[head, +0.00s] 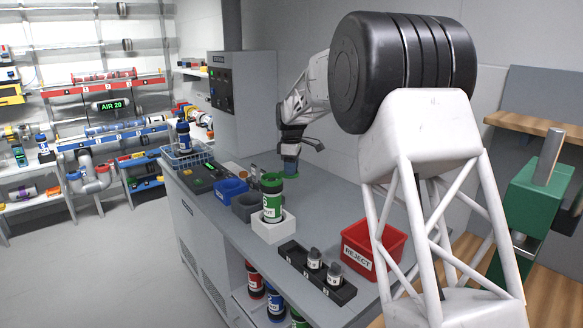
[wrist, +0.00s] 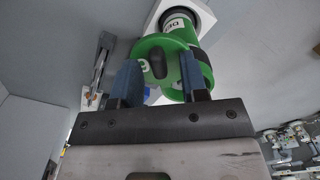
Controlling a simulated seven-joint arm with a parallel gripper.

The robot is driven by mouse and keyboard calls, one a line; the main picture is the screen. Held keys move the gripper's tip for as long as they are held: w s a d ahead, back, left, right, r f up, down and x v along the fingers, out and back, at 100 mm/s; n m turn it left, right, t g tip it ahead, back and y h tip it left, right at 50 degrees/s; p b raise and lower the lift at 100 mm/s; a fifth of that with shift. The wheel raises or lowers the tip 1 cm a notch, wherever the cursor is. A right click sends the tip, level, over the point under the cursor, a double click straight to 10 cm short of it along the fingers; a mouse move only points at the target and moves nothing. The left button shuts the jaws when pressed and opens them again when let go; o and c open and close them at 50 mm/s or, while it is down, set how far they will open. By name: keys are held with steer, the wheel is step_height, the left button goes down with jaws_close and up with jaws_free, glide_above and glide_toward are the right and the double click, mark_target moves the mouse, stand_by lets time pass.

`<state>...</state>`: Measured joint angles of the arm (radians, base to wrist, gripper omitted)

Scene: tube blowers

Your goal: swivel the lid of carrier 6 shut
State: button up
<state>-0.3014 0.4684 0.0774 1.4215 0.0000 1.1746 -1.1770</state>
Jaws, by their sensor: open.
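Carrier 6 (head: 272,206) is a green tube with a white label, standing upright in a white block holder (head: 273,230) on the grey bench. Its green lid (head: 290,176) is swung out to the side of the mouth, toward the back right. In the wrist view the lid (wrist: 150,46) is a green disc with a dark knob (wrist: 157,61), partly overlapping the carrier's rim. My gripper (head: 290,164) is open over the lid. In the wrist view its blue fingertips (wrist: 160,75) stand on either side of the knob, with visible gaps. The lid's lower edge is hidden by my fingers.
A red REJECT bin (head: 372,248) and a black rack (head: 316,272) with small vials stand in front and to the right. A wire basket (head: 187,156) is at the bench's far left end.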

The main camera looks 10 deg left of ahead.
jaws_close()
